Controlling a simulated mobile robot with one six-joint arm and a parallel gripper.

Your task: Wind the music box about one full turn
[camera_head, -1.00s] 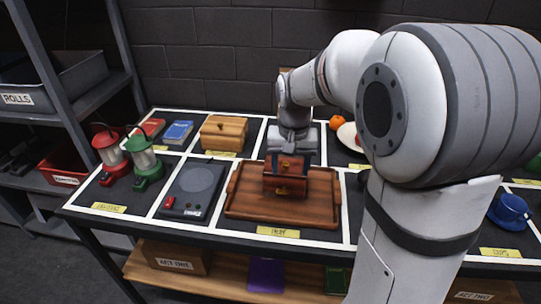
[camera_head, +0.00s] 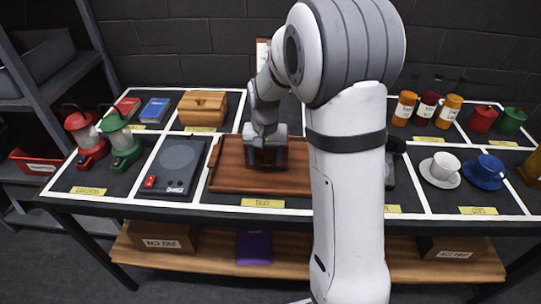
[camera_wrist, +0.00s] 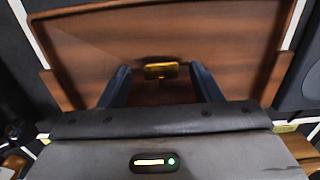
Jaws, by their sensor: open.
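My gripper (camera_head: 266,152) points down over the brown wooden tray (camera_head: 226,176). In the wrist view its two dark blue fingers (camera_wrist: 160,86) stand apart, one on each side of a small gold piece (camera_wrist: 160,70). The gold piece looks like a key or knob, and I cannot tell whether a finger touches it. Brown wood shows below and around it, including the tray rim (camera_wrist: 265,75). The music box cannot be made out clearly in the head view now; the gripper covers that part of the tray.
A dark grey device (camera_head: 180,166) with a red switch lies left of the tray. Red and green lanterns (camera_head: 121,142) stand farther left. A light wooden box (camera_head: 203,107) is behind. Cups (camera_head: 440,170) and several jars (camera_head: 427,108) stand to the right.

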